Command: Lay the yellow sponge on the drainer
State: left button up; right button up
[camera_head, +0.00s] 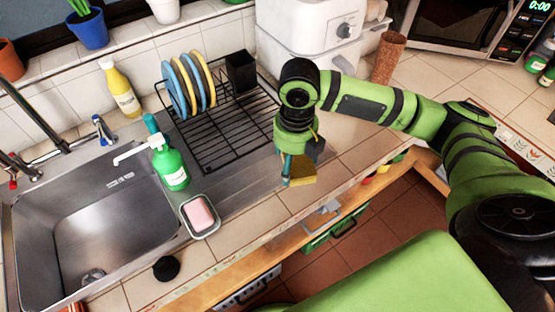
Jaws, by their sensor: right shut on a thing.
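The yellow sponge (303,172) is in my right gripper (297,158), which is shut on it and points down. The gripper partly hides the sponge. They show near the counter's front edge, to the right of the drainer. The drainer (222,140) is a black wire rack on the steel surface right of the sink. Blue and yellow plates (188,88) stand upright at its back left, and a black holder (241,71) stands at its back right. The front part of the rack is bare. My left gripper is not in view.
A green soap bottle (170,166) with a white pump and a pink soap bar in a dish (200,216) stand left of the rack. The sink (85,232) is at left. A white appliance (308,32) and a brown cylinder (388,58) stand behind my right arm.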

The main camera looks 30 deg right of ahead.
aim_at(280, 169)
jog(key=w+f, duration=0.1)
jog(key=w, duration=0.1)
jog(key=w+f, duration=0.1)
jog(key=shift+w+a+p, duration=0.1)
jog(key=shift+w+p, duration=0.25)
jog(key=shift+w, duration=0.05)
jog(key=shift+w+f, duration=0.75)
jog(key=shift+w, duration=0.25)
notch_tip(280, 169, down, 3)
jog(key=shift+f+p, duration=0.1)
jog(key=shift+p, duration=0.65)
jog(key=shift+f, duration=0.35)
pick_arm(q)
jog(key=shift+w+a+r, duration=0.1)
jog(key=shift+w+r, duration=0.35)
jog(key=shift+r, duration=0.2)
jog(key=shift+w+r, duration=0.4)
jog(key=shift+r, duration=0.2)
pick_arm(e)
jog(key=shift+f, duration=0.15)
jog(key=o, duration=0.7)
